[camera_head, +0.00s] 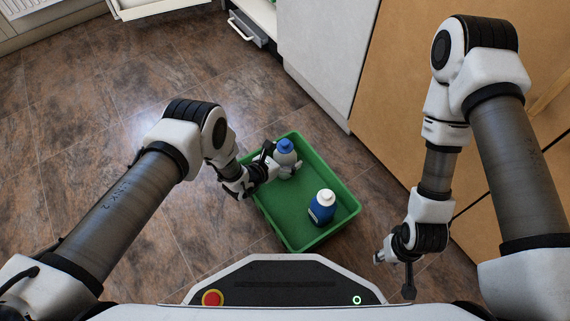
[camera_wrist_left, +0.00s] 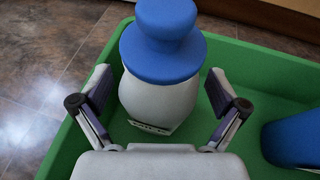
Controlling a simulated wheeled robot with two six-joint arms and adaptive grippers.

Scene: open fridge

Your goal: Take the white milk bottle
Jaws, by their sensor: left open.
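The white milk bottle with a blue cap (camera_head: 285,157) stands upright in the far part of the green tray (camera_head: 325,236). My left gripper (camera_head: 278,168) is at this bottle. In the left wrist view, the white bottle body (camera_wrist_left: 150,103) sits between the two open fingers of my left gripper (camera_wrist_left: 165,100), with gaps on both sides. The lower part of the bottle is partly hidden by the gripper. My right gripper (camera_head: 393,272) hangs to the right of the tray, away from the bottle; its finger opening is unclear.
A blue bottle with a white cap (camera_head: 322,207) stands in the nearer right part of the tray; its blue side shows in the wrist view (camera_wrist_left: 293,140). A white cabinet panel (camera_head: 325,55) and wooden doors (camera_head: 405,80) stand behind. Brown tiled floor (camera_head: 90,100) is open at left.

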